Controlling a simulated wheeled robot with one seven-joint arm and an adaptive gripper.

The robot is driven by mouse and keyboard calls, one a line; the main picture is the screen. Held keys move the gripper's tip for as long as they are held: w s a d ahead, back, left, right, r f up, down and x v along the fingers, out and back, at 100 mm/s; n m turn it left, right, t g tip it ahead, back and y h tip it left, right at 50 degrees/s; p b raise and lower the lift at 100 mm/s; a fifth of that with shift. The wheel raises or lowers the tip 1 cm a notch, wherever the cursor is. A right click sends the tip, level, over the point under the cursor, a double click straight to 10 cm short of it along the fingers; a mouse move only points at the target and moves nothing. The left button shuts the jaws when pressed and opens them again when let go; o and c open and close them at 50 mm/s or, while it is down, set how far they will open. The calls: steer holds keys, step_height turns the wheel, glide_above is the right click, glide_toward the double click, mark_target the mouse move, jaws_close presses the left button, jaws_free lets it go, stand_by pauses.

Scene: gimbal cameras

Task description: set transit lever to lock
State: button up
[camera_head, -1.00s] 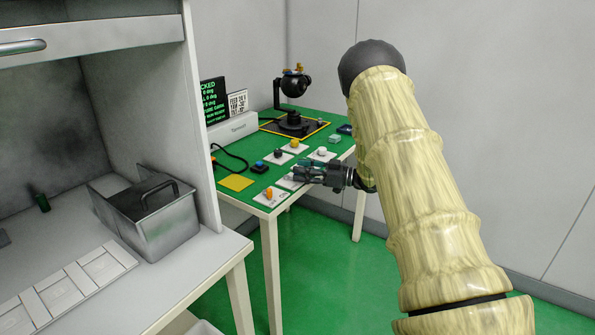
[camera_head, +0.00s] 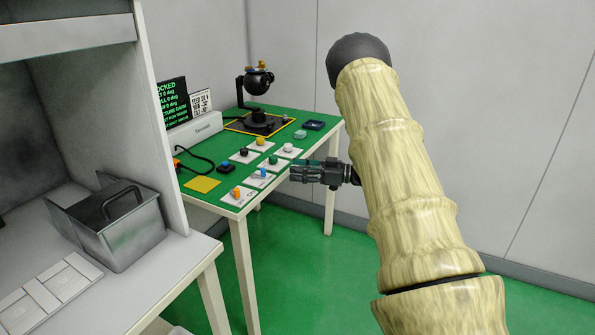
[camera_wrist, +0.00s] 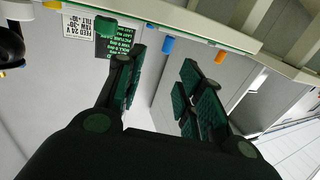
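Several small knobs and levers on white plates stand on the green table (camera_head: 212,205). They include an orange one (camera_head: 236,192) at the front corner, a blue one (camera_head: 263,172), a dark one (camera_head: 244,153), a yellow one (camera_head: 261,140) and a white one (camera_head: 288,148). I cannot read which is the transit lever. My gripper (camera_head: 293,171) is beside the table's right edge, apart from the blue control. In the wrist view my gripper (camera_wrist: 162,70) is open and empty, with the blue control (camera_wrist: 168,45) and orange control (camera_wrist: 219,57) beyond its fingers.
A black camera on a gimbal (camera_head: 258,82) stands at the back of the table. A screen with green text starting "...OCKED" (camera_head: 170,103) is behind, beside a white sign (camera_head: 201,102). A yellow pad (camera_head: 202,184) lies left. A bench with a metal bin (camera_head: 125,235) is at left.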

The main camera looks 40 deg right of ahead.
mark_target(263, 168)
steer(key=shift+f, duration=0.1)
steer(key=w+a+m+t+h+b, duration=0.1)
steer(key=w+a+b, duration=0.1)
steer(key=a, duration=0.1)
steer(key=w+a+m+t+h+b, duration=0.1)
steer(key=w+a+b, duration=0.1)
steer(key=w+a, duration=0.1)
steer(key=w+a+m+h+b, duration=0.1)
steer(key=w+a+h+b, duration=0.1)
steer(key=w, duration=0.1)
steer(key=shift+w+a+t, duration=0.1)
steer(key=shift+a+t, duration=0.3)
stand_by(0.7)
